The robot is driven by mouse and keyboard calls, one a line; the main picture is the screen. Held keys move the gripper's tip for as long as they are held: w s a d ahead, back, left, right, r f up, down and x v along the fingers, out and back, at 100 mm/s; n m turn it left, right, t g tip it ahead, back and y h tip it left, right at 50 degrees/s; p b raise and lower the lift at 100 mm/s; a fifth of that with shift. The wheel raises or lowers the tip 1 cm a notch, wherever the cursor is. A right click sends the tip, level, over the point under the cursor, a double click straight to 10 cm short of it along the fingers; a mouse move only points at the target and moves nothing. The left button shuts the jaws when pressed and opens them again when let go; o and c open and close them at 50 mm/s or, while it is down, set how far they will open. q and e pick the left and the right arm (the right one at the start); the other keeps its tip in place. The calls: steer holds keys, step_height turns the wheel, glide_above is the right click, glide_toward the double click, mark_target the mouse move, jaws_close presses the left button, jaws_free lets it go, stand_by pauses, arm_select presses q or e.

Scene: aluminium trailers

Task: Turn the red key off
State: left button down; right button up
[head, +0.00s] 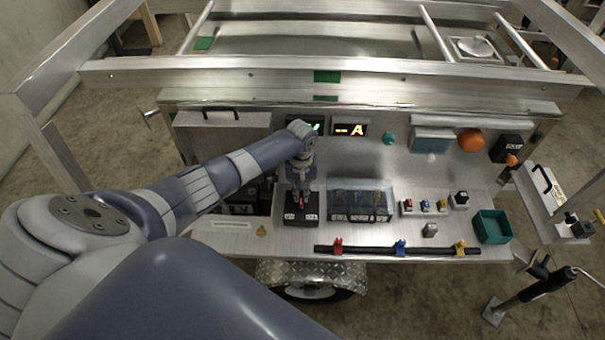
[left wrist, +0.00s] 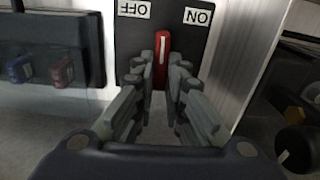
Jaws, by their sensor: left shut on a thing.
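The red key (left wrist: 162,48) with a white line stands on a black switch box (left wrist: 190,48). In the left wrist view its upper end points between the upside-down OFF label (left wrist: 134,9) and ON label (left wrist: 198,16). My left gripper (left wrist: 161,78) is shut on the key, one finger on each side. In the head view the left gripper (head: 302,190) reaches down over the black box (head: 302,219), and a bit of the red key (head: 304,203) shows. My right gripper is not in view.
A clear-lidded case (head: 360,215) stands right of the box, then small coloured switches (head: 425,206) and a green bin (head: 492,227). A black bar (head: 375,250) with coloured clips runs along the front edge. Lit displays (head: 350,130) are behind.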

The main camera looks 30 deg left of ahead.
arm_select(q)
steer(key=n+p, duration=0.4)
steer(key=shift+s+a+r+n, duration=0.15)
steer(key=shift+s+r+n, duration=0.05)
steer(key=shift+n, duration=0.1)
steer(key=shift+s+a+f+n+p, duration=0.1)
steer(key=shift+n+p, duration=0.5)
steer(key=shift+n, duration=0.35)
steer(key=shift+s+a+f+n+p, duration=0.1)
steer(key=shift+n+p, duration=0.5)
steer(key=shift+n, duration=0.35)
steer(key=c, duration=1.6)
jaws_free()
steer(key=shift+c, duration=0.2)
steer(key=shift+r, duration=0.15)
step_height(320, 180, up, 12)
